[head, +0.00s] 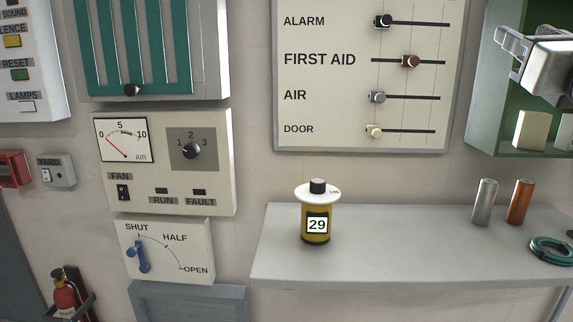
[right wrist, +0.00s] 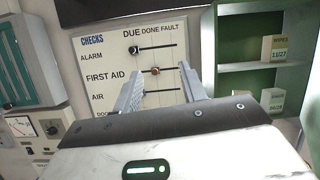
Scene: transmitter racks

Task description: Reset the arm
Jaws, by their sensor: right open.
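My right gripper (head: 512,42) is at the upper right of the head view, raised in front of the green shelf cabinet and right of the checks board. It is open with nothing between its fingers. In the right wrist view the two grey fingers (right wrist: 162,84) stand apart, with the checks board (right wrist: 112,62) beyond them. The gripper touches nothing that I can see. My left gripper is in neither view.
A grey shelf (head: 380,262) holds a yellow canister (head: 316,226) marked 29, a silver cylinder (head: 484,203), a copper cylinder (head: 519,203) and a green coil (head: 551,250). The green cabinet (head: 489,90) holds pale blocks. A blue lever (head: 140,256) points near SHUT.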

